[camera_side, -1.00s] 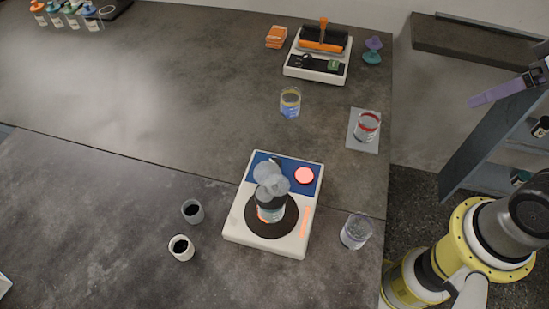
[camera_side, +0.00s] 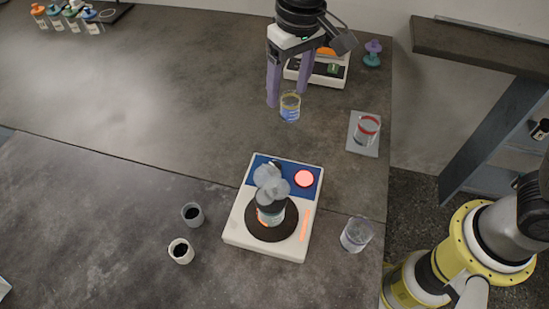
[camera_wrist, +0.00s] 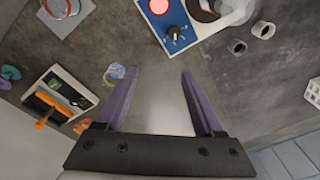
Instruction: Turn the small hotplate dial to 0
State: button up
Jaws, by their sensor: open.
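The hotplate (camera_side: 233,232) is a white box with a blue panel and a black round plate, in the middle of the side view. Its small black dial (camera_wrist: 174,34) shows on the blue panel at the top of the wrist view. In the side view steam largely hides the dial. A red round button (camera_side: 304,179) glows beside it. A vessel with liquid (camera_side: 268,216) stands on the plate under the steam. My gripper (camera_side: 289,99) is open and empty, above the table beyond the hotplate, with purple fingers around empty space; the dial lies ahead of the fingertips (camera_wrist: 158,75) in the wrist view.
A beaker with blue and yellow contents (camera_side: 290,108) stands close by my fingers. A red-banded beaker (camera_side: 367,129) sits on a grey pad. A clear beaker (camera_side: 356,233) is right of the hotplate, two small cups (camera_side: 181,250) left. A white-and-orange device (camera_side: 335,75) stands behind my gripper.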

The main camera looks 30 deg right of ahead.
jog(key=n, duration=0.1)
send_near(275, 166)
jog(key=shift+g+h, duration=0.3)
jog(key=shift+g, duration=0.1)
jog(key=f, duration=0.8)
jog(key=shift+w+a+f, duration=0.3)
jog(key=shift+w+f, duration=0.05)
grip_shut()
